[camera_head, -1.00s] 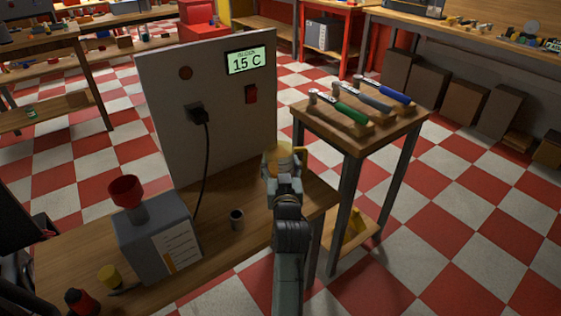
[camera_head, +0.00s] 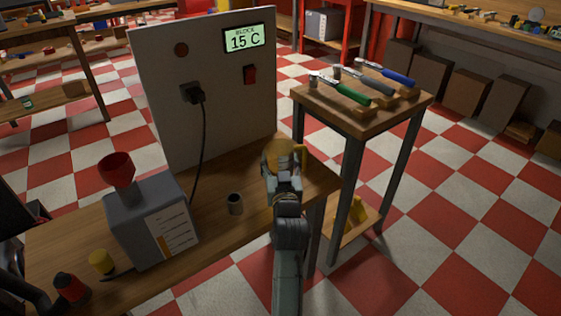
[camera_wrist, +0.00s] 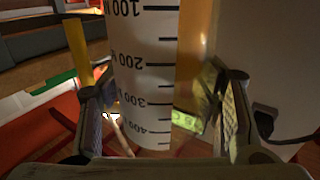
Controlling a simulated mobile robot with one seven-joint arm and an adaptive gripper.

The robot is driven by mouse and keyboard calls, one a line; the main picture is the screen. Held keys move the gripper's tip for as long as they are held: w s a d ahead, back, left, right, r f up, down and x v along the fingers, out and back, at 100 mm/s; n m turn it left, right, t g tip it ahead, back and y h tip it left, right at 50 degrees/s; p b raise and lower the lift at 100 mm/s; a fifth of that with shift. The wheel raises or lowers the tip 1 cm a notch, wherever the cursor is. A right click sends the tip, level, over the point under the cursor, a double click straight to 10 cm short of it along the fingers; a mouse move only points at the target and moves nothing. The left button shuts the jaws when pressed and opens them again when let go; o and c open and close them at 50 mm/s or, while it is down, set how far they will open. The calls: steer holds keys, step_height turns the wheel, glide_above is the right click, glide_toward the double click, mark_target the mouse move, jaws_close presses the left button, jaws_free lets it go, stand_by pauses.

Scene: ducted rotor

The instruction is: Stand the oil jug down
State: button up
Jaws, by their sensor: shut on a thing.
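The oil jug (camera_head: 284,150) is amber-yellow with a handle on its right side, over the right end of the wooden bench (camera_head: 250,226). My gripper (camera_head: 283,166) is shut on it, and my arm hides its lower part in the head view. In the wrist view, the jug (camera_wrist: 190,60) stands between my two fingers, with a white strip of black graduation marks and upside-down numerals facing the camera. I cannot tell whether its base touches the bench.
A panel (camera_head: 205,95) with a "15 C" display and a plugged cable rises behind. A stand (camera_head: 355,115) with several coloured-handled tools is to the right.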

steer(key=shift+f+b, duration=0.4)
steer(key=shift+f, duration=0.15)
steer(key=o, duration=1.7)
steer(key=shift+c, duration=0.2)
